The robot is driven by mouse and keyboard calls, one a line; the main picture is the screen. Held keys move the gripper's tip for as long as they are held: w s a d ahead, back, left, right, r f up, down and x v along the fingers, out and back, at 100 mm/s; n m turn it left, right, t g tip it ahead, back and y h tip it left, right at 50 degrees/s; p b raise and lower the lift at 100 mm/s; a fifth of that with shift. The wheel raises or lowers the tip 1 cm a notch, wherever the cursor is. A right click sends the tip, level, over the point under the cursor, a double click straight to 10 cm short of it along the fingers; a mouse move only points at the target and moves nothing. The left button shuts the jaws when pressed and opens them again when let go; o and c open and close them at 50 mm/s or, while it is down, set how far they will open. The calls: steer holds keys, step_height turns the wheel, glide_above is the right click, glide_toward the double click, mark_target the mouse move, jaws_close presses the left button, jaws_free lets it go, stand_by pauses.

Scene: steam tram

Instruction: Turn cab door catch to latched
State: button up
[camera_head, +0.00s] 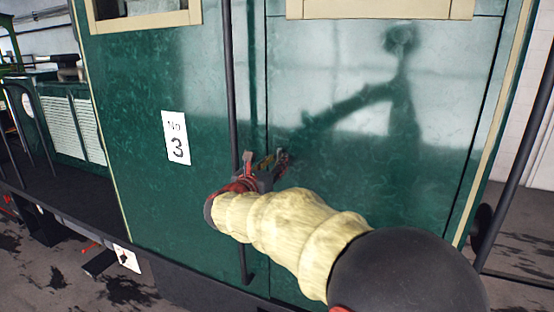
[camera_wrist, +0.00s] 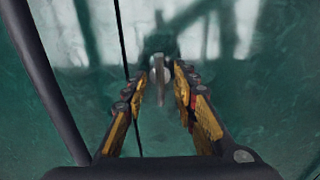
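The green cab door (camera_head: 380,120) carries a small metal catch (camera_wrist: 158,85), which shows in the wrist view as a round boss with a short narrow lever pointing down the picture. My gripper (camera_wrist: 160,80) is around it, one finger on each side. A gap shows between the lever and each finger, so the gripper looks open and not closed on it. In the head view my gripper (camera_head: 266,162) is close in front of the door's left seam, and the catch is hidden behind it.
A dark vertical handrail (camera_head: 230,90) runs left of my gripper; it also shows in the wrist view (camera_wrist: 42,80). A white "No 3" plate (camera_head: 176,138) is on the green panel further left. Another dark rail (camera_head: 520,160) stands at the right.

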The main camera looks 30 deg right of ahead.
steer(key=shift+w+d, duration=0.45)
steer(key=shift+d, duration=0.15)
steer(key=c, duration=0.3)
steer(key=c, duration=0.4)
jaws_close()
